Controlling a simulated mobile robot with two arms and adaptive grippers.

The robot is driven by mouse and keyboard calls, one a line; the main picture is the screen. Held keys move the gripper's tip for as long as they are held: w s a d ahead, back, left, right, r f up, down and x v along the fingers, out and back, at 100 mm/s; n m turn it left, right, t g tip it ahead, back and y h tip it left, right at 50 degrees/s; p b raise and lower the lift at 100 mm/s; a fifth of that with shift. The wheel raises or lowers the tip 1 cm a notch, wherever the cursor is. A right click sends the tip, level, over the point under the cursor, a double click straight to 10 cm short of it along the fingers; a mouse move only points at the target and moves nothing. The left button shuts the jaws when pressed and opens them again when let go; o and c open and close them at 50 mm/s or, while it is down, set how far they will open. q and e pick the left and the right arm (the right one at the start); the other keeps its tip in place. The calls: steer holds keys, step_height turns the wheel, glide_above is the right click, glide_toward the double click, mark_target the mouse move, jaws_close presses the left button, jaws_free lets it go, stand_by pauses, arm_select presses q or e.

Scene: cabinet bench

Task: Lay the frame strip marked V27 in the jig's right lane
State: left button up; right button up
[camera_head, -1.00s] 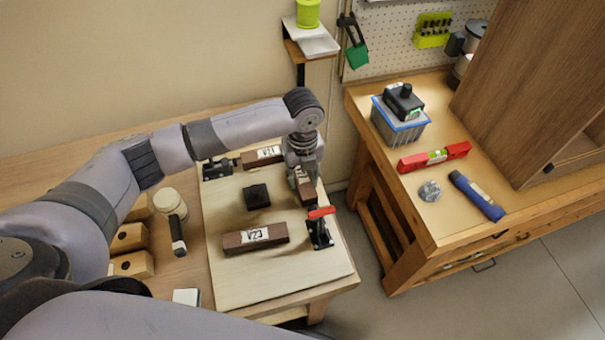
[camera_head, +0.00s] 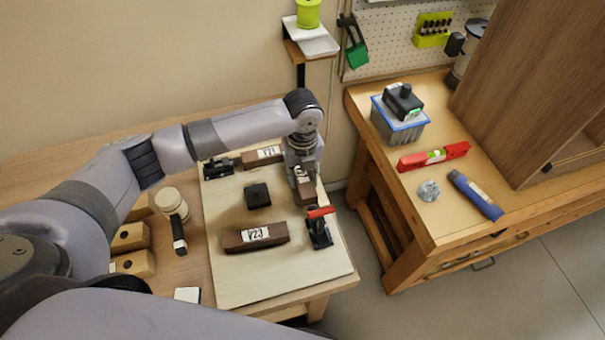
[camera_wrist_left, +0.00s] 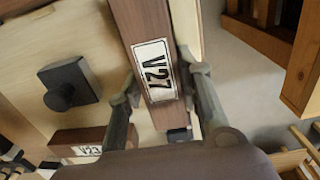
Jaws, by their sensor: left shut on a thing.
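My left gripper (camera_head: 301,182) is shut on the dark brown strip marked V27 (camera_wrist_left: 153,66), its fingers on either side of the label in the wrist view. In the head view the V27 strip (camera_head: 306,189) runs along the right side of the pale jig board (camera_head: 235,277), just behind the red-handled clamp (camera_head: 318,229). Whether it touches the board cannot be told. Strip V21 (camera_head: 263,154) lies across the back of the board and strip V23 (camera_head: 254,238) across the front. A black knobbed block (camera_head: 257,196) sits between them. My right gripper is not in view.
A black clamp (camera_head: 218,168) stands at the board's back left. Wooden blocks (camera_head: 130,238) and a mallet (camera_head: 174,212) lie left of the board. A gap separates this table from the right bench (camera_head: 405,205), which holds a level (camera_head: 433,156) and a bin (camera_head: 398,122).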

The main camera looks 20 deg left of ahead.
arm_select(q)
steer(key=shift+p, duration=0.4)
stand_by(0.3)
stand_by(0.4)
steer(key=shift+f, duration=0.4)
steer(key=shift+s+f, duration=0.15)
steer(key=shift+f, duration=0.05)
stand_by(0.6)
steer(key=o, duration=1.3)
steer(key=shift+f, duration=0.1)
steer(key=shift+o, duration=1.1)
